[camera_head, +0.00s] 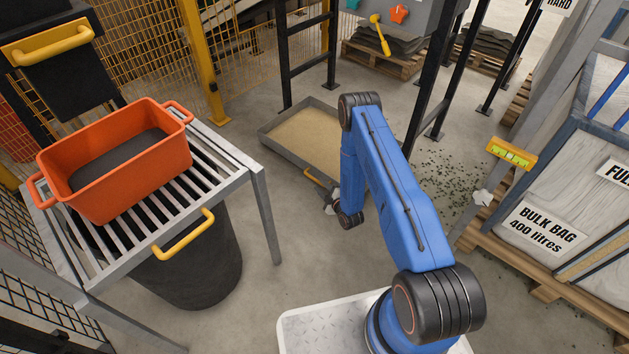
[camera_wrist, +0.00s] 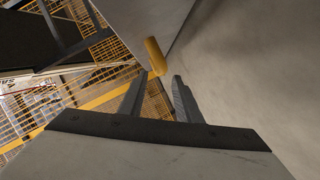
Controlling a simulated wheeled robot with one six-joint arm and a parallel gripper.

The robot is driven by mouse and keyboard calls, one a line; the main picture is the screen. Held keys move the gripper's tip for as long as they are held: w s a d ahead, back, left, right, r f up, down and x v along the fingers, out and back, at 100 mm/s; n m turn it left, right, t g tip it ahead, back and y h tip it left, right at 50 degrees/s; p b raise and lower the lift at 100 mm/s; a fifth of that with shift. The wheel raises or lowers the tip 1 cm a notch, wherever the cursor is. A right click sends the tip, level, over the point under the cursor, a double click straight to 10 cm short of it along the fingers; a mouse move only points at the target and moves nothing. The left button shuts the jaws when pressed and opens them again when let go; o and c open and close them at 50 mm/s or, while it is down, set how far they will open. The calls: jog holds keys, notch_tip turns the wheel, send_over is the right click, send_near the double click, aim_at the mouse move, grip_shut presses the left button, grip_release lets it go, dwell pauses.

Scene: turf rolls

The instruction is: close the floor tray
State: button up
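The floor tray (camera_head: 268,143) is a shallow grey metal tray of sand-coloured material. It lies on the floor in the middle of the head view, its far right part hidden behind my arm. A yellow bar handle (camera_head: 316,179) is on its near side. My gripper (camera_head: 333,207) is low by this handle, partly hidden by my wrist. In the wrist view, my gripper (camera_wrist: 162,76) has its two fingers apart with nothing held. The yellow handle (camera_wrist: 155,55) is just ahead, its near end by the gap between the fingertips. I cannot tell whether they touch.
A slatted metal table (camera_head: 240,172) with an orange tub (camera_head: 150,170) stands at left, a dark bin (camera_head: 205,265) below it. Black rack posts (camera_head: 428,80) rise beyond my arm. A bulk bag crate (camera_head: 590,180) is at right. Scattered bits lie on open floor between.

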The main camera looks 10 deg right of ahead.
aim_at(317, 181)
jog(key=x, duration=0.6)
jog(key=shift+w+a+f, duration=0.1)
jog(key=shift+w, duration=0.15)
jog(key=shift+c, duration=0.3)
grip_shut()
